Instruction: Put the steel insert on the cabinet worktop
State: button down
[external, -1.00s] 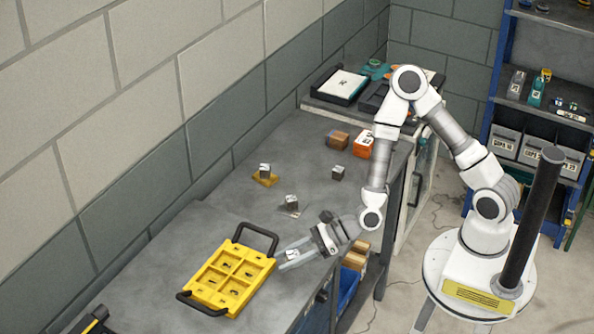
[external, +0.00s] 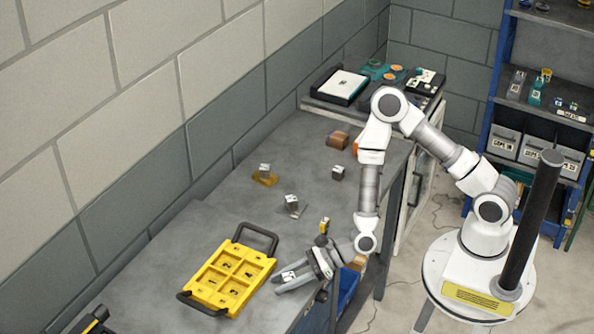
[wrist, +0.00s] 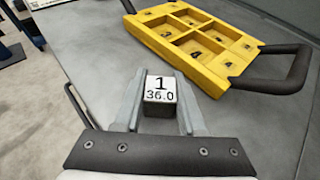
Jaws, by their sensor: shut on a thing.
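A small steel block with a white top label reading "1 36.0" (wrist: 160,88) is between the two fingers of my gripper (wrist: 160,100) in the wrist view. The external view also shows the block (external: 288,275) in my gripper (external: 284,281). My gripper is shut on it, over the near side of the grey bench top (external: 225,215), to the right of the yellow tray. I cannot tell whether the block touches the bench. A lighter worktop with dark trays, likely the cabinet worktop (external: 317,104), stands at the far end of the bench, away from my gripper.
The yellow tray (external: 208,292) with black handles lies close beside my gripper; it also shows in the wrist view (wrist: 205,76). Other small blocks stand farther back (external: 291,201) (external: 338,173) (external: 264,170). A brown box (external: 338,140) is near the far end. A blue shelf stands at right.

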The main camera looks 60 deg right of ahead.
jog(key=shift+c, duration=2.4)
grip_release()
jog(key=shift+r+p, duration=0.2)
jog(key=shift+p, duration=0.15)
jog(key=shift+s+d, duration=0.25)
jog(key=shift+d, duration=0.05)
jog(key=v, duration=0.3)
jog(key=p+v, duration=0.1)
jog(key=v, duration=0.5)
jog(key=shift+w+a+r+p, duration=0.1)
jog(key=shift+a+r+p, duration=0.05)
jog(key=shift+r+p, duration=0.15)
jog(key=shift+p, duration=1.1)
jog(key=shift+s+d+r+p, duration=0.25)
jog(key=shift+d+p, duration=0.15)
jog(key=shift+p, duration=0.6)
jog(key=shift+s+d+p, duration=0.3)
jog(key=shift+s+p, duration=0.05)
jog(key=shift+p, duration=0.8)
jog(key=shift+s+d+p, duration=0.15)
jog(key=shift+s+p, duration=0.05)
jog(key=shift+p, duration=0.2)
